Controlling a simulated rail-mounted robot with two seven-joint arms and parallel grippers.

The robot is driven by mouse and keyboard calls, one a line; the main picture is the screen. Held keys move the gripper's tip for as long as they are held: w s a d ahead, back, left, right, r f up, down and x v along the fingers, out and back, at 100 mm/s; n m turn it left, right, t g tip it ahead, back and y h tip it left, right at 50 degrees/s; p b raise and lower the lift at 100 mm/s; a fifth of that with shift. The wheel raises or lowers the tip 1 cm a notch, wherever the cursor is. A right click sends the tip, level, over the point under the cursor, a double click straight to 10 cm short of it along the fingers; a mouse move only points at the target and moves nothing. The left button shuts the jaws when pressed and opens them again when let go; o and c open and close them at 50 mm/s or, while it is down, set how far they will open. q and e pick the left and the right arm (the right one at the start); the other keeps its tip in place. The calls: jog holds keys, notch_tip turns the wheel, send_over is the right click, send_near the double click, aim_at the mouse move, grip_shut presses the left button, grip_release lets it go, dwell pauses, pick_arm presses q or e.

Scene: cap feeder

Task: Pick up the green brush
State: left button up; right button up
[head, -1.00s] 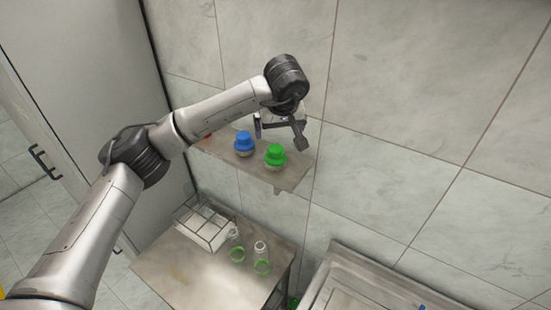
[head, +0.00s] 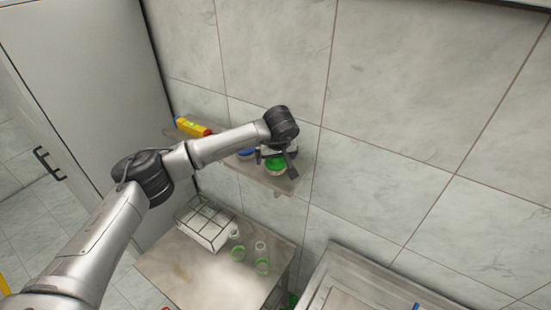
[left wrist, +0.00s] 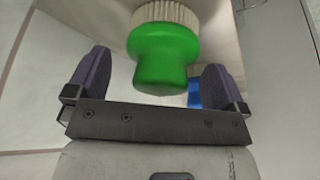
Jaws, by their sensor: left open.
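The green brush (head: 276,163) stands on the wall shelf (head: 283,186), partly covered by my gripper in the head view. In the left wrist view the green brush (left wrist: 163,55) shows its smooth green knob and pale bristles. My left gripper (head: 277,151) is open at the brush. In the left wrist view its two fingers (left wrist: 156,75) stand on either side of the green knob, with gaps on both sides. I cannot tell whether anything touches. My right gripper is not in view.
A blue brush (head: 247,153) stands close left of the green one, partly behind my arm. A yellow and red bottle (head: 193,127) lies farther left on the shelf. Below, a table (head: 205,280) holds a wire rack (head: 207,225) and several cups, some green-rimmed.

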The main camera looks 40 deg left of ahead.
pick_arm(q)
jog(key=shift+w+a+f, duration=0.15)
jog(key=shift+f, duration=0.4)
jog(key=c, duration=1)
jog(key=shift+c, duration=0.2)
jog(key=shift+r, duration=0.15)
jog(key=shift+r, duration=0.35)
notch_tip(320, 180, up, 8)
jog(key=b, duration=0.2)
jog(key=shift+f+b, duration=0.1)
jog(key=shift+b, duration=0.25)
jog(key=shift+r, duration=0.65)
